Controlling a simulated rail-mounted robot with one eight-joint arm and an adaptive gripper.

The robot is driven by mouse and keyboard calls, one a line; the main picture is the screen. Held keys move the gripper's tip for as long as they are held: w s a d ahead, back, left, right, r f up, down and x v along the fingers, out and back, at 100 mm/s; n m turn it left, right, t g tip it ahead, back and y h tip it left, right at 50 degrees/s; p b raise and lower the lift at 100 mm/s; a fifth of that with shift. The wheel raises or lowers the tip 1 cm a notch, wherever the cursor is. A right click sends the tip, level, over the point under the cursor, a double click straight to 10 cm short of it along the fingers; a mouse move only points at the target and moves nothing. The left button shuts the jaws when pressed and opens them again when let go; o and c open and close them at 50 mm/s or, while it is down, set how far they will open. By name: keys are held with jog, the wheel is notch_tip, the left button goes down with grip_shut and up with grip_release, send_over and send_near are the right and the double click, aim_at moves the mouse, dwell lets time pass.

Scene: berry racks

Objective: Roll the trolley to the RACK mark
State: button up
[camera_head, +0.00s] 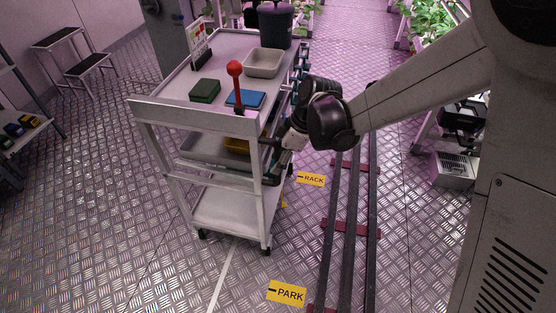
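The grey three-tier trolley (160,112) stands on the metal floor left of the rails, its near end facing me. My gripper (277,160) is at the trolley's near right corner, beside its upright. The fingers are partly hidden by the wrist and the trolley frame, so I cannot tell whether they are closed on anything. The yellow RACK mark (312,179) lies on the floor just right of the trolley, near the rails. The yellow PARK mark (287,292) lies nearer to me, in front of the trolley.
On the trolley's top are a red-knobbed lever (235,75), a green box (205,90), a blue pad (246,98), a tray (264,62) and a dark bucket (275,25). Dark rails (348,225) run along its right. A step stool (80,62) stands left.

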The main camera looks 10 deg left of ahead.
grip_shut()
jog(key=shift+w, duration=0.1)
jog(key=w, duration=2.3)
jog(key=shift+w+d, duration=0.25)
jog(key=shift+w, duration=0.15)
grip_release()
